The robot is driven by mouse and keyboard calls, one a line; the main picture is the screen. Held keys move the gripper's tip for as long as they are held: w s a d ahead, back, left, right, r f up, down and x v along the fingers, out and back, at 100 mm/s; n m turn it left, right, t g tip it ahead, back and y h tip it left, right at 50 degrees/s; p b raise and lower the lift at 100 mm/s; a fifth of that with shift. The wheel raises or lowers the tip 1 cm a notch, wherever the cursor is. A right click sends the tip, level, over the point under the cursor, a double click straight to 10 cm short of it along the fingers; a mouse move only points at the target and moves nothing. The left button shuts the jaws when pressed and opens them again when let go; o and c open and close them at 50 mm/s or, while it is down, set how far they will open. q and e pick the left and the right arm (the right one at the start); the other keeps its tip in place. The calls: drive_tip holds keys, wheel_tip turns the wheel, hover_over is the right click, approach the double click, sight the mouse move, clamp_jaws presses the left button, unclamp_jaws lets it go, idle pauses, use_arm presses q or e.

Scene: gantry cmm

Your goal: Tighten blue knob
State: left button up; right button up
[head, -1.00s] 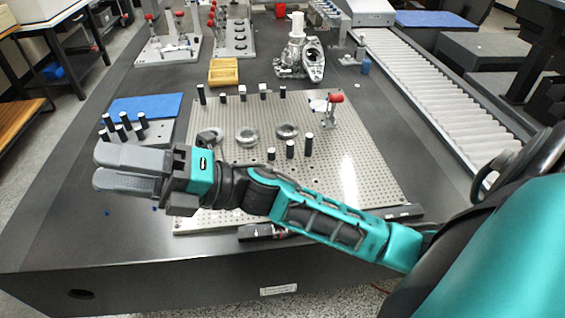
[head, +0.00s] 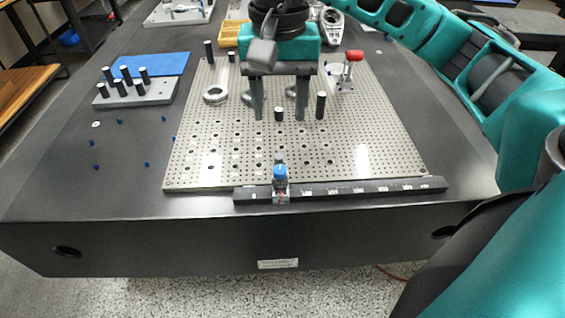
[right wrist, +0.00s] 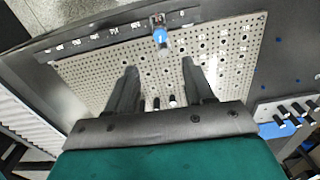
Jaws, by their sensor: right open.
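The blue knob (head: 280,171) sits on top of a small clamp on the dark scale rail (head: 350,190) at the front edge of the perforated plate (head: 215,165). The knob also shows in the right wrist view (right wrist: 159,36), beyond and between the fingertips. My right gripper (head: 288,115) points down over the plate, behind the knob and apart from it. Its two fingers are spread with nothing held; they also show in the right wrist view (right wrist: 160,65). My left gripper is not in view.
Black pins, including one (head: 320,105), and metal rings (head: 215,95) stand on the plate around the right gripper. A red-topped clamp (head: 354,56) stands at the right. A pin block (head: 135,92) and blue mat (head: 150,63) lie left. Space in front of the rail is clear.

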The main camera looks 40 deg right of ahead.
sight(280, 169)
wheel_tip(280, 169, down, 12)
drive_tip(key=b, duration=0.2)
drive_tip(key=shift+r+b, duration=0.2)
drive_tip(key=shift+b, duration=0.2)
drive_tip(key=shift+f, duration=0.5)
drive_tip(key=shift+c, duration=0.4)
clamp_jaws()
